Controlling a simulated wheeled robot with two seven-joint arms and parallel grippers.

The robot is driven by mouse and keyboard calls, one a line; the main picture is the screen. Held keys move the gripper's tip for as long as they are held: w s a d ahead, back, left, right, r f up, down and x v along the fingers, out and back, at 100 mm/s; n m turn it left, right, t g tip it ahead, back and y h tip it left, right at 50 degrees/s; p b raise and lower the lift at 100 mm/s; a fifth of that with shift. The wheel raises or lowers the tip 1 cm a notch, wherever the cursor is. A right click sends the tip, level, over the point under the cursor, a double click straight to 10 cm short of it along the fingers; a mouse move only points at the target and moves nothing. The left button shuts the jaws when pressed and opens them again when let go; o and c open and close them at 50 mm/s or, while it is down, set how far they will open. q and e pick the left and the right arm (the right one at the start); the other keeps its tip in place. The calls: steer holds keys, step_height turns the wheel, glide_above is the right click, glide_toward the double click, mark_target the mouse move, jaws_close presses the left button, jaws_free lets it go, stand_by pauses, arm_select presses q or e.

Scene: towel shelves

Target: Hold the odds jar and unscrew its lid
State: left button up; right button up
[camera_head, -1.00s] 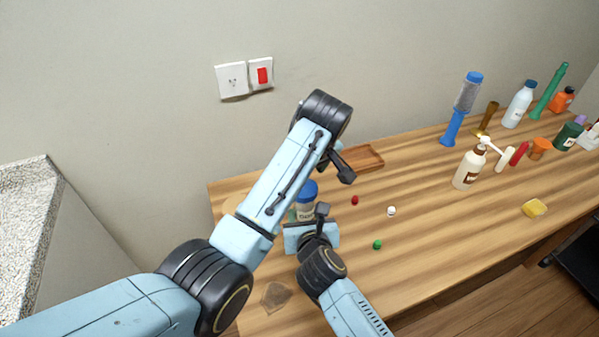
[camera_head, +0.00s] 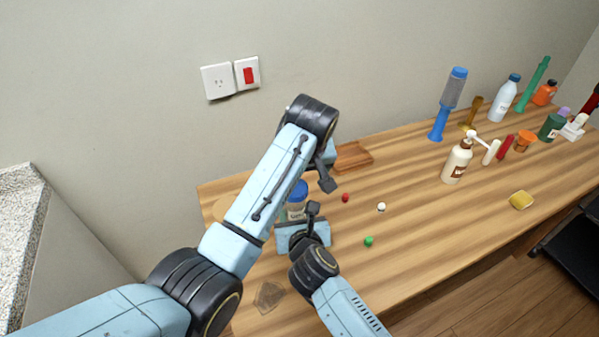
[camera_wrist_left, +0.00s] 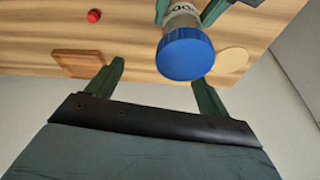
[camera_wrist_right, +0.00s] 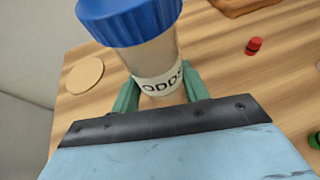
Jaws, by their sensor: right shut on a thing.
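The odds jar (camera_head: 296,212) is a clear jar with a white "ODDS" label and a blue lid (camera_head: 299,188), upright on the table and partly hidden by my arms. Its label (camera_wrist_right: 160,82) faces the right wrist camera. My right gripper (camera_wrist_right: 160,95) is shut on the jar body, low around the label. My left gripper (camera_wrist_left: 157,85) is open above the jar, with its fingers apart. The blue lid shows in the left wrist view (camera_wrist_left: 186,55) just beyond and between the green fingertips, and they do not appear to touch it.
A wooden tray (camera_head: 352,157) lies behind the jar, and a round pale disc (camera_wrist_right: 85,75) beside it. Small red (camera_head: 346,197), white (camera_head: 381,207) and green (camera_head: 368,241) pieces lie to the right. A pump bottle (camera_head: 457,163) and several other bottles stand farther right. The middle of the table is fairly clear.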

steer(key=shift+a+r, duration=0.15)
steer(key=shift+r, duration=0.05)
arm_select(q)
steer(key=m, duration=0.1)
steer(key=d+m, duration=0.1)
steer(key=d+m+h, duration=0.1)
steer(key=shift+s+f, duration=0.25)
steer(key=shift+s, duration=0.1)
steer(key=shift+d, duration=0.1)
arm_select(e)
steer(key=shift+a+r, duration=0.1)
steer(key=shift+w, duration=0.1)
arm_select(q)
steer(key=m, duration=0.1)
steer(key=m+h, duration=0.1)
steer(key=m, duration=0.1)
steer(key=shift+w+d, duration=0.15)
steer(key=shift+d, duration=0.1)
steer(key=shift+c, duration=1.2)
steer(key=shift+w+r, duration=0.1)
jaws_close()
arm_select(e)
steer(key=shift+d+f, duration=0.2)
